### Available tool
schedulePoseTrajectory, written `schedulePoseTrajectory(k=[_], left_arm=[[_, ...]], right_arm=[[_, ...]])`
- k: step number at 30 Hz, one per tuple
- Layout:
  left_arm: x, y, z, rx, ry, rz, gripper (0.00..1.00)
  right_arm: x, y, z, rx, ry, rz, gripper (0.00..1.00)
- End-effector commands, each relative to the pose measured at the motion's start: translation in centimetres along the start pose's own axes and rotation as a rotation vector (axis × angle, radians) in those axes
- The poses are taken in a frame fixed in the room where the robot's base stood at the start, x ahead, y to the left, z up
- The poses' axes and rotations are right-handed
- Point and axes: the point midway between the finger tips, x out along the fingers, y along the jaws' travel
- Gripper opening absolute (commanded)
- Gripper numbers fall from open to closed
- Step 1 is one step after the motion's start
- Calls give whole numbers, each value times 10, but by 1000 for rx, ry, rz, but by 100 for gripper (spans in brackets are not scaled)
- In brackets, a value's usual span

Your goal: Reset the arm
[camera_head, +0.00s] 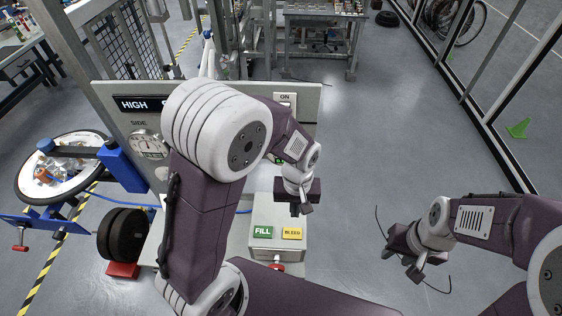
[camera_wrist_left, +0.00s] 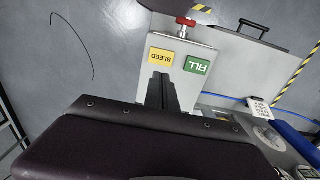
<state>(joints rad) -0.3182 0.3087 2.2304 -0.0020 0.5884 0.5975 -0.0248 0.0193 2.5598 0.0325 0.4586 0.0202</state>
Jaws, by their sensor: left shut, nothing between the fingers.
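My left gripper (camera_head: 301,209) hangs just above and behind the control box with the green FILL button (camera_head: 262,232) and the yellow BLEED button (camera_head: 292,233). It is shut and empty. In the left wrist view its fingers (camera_wrist_left: 160,92) are together, in front of the box with the BLEED button (camera_wrist_left: 161,56) and the FILL button (camera_wrist_left: 197,65). My left arm is bent and covers much of the panel behind. My right gripper (camera_head: 413,272) is over open floor at the right, apart from everything; its finger gap is not clear.
A grey panel (camera_head: 309,120) with a HIGH display (camera_head: 135,104) and a gauge (camera_head: 149,144) stands behind my left arm. A wheel (camera_head: 60,165) lies on a blue stand at left, with a black tyre (camera_head: 124,233) nearby. The floor at right is mostly clear.

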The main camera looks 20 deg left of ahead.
Motion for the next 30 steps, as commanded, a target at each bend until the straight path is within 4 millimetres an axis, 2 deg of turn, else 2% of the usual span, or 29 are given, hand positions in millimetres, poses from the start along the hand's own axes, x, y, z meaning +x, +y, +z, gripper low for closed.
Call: schedulePoseTrajectory(k=[16, 17, 19, 22, 25, 27, 30], left_arm=[[1, -1, -1, -4, 2, 1, 0], [7, -3, -2, -12, 3, 2, 0], [26, -11, -11, -52, 22, 13, 0], [61, -41, -13, -140, 48, 27, 0], [91, -72, -1, -131, 69, 35, 0], [110, -89, 13, -52, 81, 36, 0], [103, -95, 30, 119, 76, 30, 0]], right_arm=[[3, 0, 0, 0, 0, 0, 36], [9, 0, 1, 0, 0, 0, 36], [35, 1, 4, 0, 1, 0, 36], [83, 2, 9, 0, 0, 0, 36], [119, 2, 13, 0, -1, 0, 36], [136, 3, 14, 0, -1, 0, 36], [122, 2, 13, 0, -1, 0, 36]])
